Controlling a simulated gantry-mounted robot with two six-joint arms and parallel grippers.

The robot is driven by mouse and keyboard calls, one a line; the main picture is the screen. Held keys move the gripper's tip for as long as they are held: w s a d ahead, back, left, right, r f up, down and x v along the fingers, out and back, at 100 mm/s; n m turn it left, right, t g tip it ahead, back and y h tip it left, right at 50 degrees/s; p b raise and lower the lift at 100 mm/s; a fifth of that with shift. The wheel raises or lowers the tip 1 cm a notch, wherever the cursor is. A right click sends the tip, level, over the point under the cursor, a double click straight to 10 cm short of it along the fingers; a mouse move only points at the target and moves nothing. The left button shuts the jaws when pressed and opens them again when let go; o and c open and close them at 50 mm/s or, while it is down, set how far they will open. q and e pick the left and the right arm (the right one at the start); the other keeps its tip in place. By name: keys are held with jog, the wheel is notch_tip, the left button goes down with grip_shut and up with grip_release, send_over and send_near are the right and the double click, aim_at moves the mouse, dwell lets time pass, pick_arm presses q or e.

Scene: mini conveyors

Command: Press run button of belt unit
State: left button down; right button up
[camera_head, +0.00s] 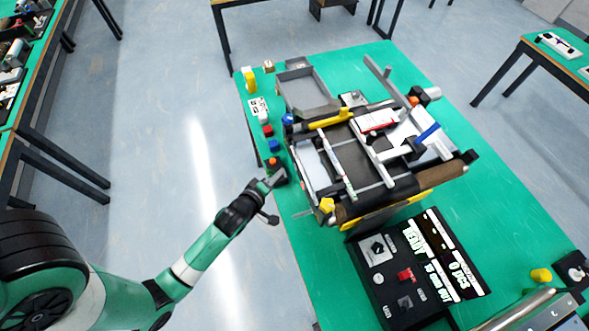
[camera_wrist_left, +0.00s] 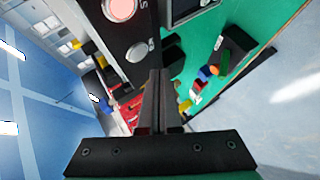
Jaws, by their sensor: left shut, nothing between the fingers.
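The belt unit (camera_head: 355,155) stands on the green table, with a dark belt, rails and a roller at its front end. Its black control panel (camera_head: 400,300) lies in front, with a dark knob, a red switch, a small pale round button and a lit display. My left gripper (camera_head: 274,181) is shut and empty at the table's left edge, beside small dark blocks and left of the belt unit. In the left wrist view the shut fingers (camera_wrist_left: 158,75) point toward a dark panel (camera_wrist_left: 118,38) with a pinkish round button and a grey one. I cannot tell which button is run.
A grey tray (camera_head: 305,90) sits at the back left of the table. Small coloured blocks line the left edge. A yellow-topped piece (camera_head: 541,275) and a dark device stand at the right front. The table's right side is mostly clear.

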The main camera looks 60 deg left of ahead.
aim_at(295, 167)
pick_arm(q)
jog(key=shift+w+d, duration=0.15)
jog(key=shift+w, duration=0.7)
jog(key=shift+b, duration=0.3)
dwell(1.1)
jog(key=shift+w, duration=0.4)
